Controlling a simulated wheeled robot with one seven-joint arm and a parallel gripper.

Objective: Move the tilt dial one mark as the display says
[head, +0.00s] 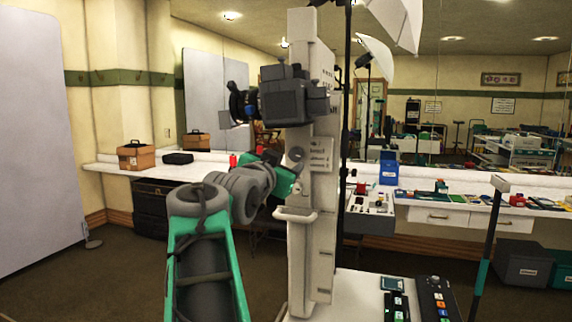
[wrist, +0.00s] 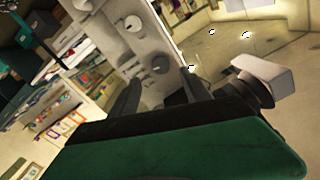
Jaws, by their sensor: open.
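A tall pale column (head: 310,225) stands in the middle of the head view. A plate with small lettering (head: 319,155) is fixed to it, too small to read. A round grey knob (head: 296,153) sits beside the plate; I cannot tell whether it is the tilt dial. My gripper (head: 274,160) is just left of this knob, its fingertips hard to make out. In the wrist view my gripper (wrist: 156,92) is open, its dark fingers apart in front of the column face, which carries several round knobs (wrist: 133,24). No dial marks are legible.
A dark grey camera-like box (head: 290,100) is mounted high on the column. A handle (head: 295,214) juts out below the plate. A white table with a small screen (head: 393,284) and a black button panel (head: 437,298) stands at lower right. A long counter runs behind.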

